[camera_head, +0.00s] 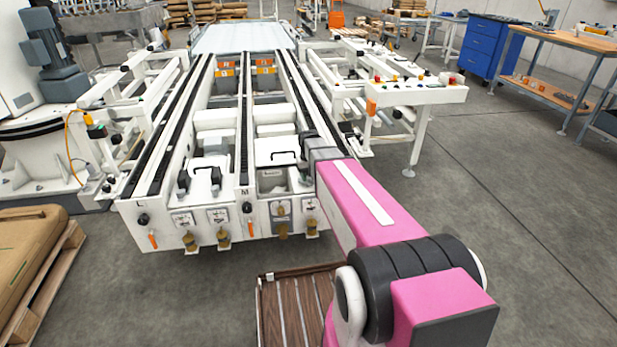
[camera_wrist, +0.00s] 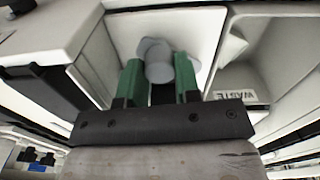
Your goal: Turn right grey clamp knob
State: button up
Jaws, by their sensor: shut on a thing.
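In the wrist view the grey clamp knob (camera_wrist: 156,52) is a rounded grey piece against a white panel. My gripper (camera_wrist: 158,68) has two green fingers, one on each side of the knob, and is shut on it. Part of the knob is hidden between the fingers. In the head view my pink arm reaches to the right front part of the white conveyor machine (camera_head: 190,222). My arm covers that area, and I cannot make out the knob there.
In the wrist view a white bin labelled "WASTE" (camera_wrist: 237,96) is right of the knob, and a white housing (camera_wrist: 50,35) is at left. In the head view a slatted brown platform (camera_head: 290,305) lies in front. A control panel (camera_head: 415,90) stands behind right. Floor at right is clear.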

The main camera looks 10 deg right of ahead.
jog(key=m, duration=0.5)
jog(key=shift+m, duration=0.3)
jog(key=m, duration=0.5)
jog(key=shift+m, duration=0.6)
jog(key=o, duration=0.9)
notch_tip(320, 180, up, 11)
jog(key=shift+f, duration=0.1)
jog(key=s+f+n, duration=0.3)
jog(key=s, duration=0.4)
jog(key=s+f+n, duration=0.3)
jog(key=s+n, duration=0.1)
jog(key=s, duration=0.3)
jog(key=s+f+n, duration=0.3)
jog(key=s, duration=0.4)
jog(key=shift+s+f+n, duration=0.15)
jog(key=shift+s+n, duration=0.05)
jog(key=shift+n, duration=0.1)
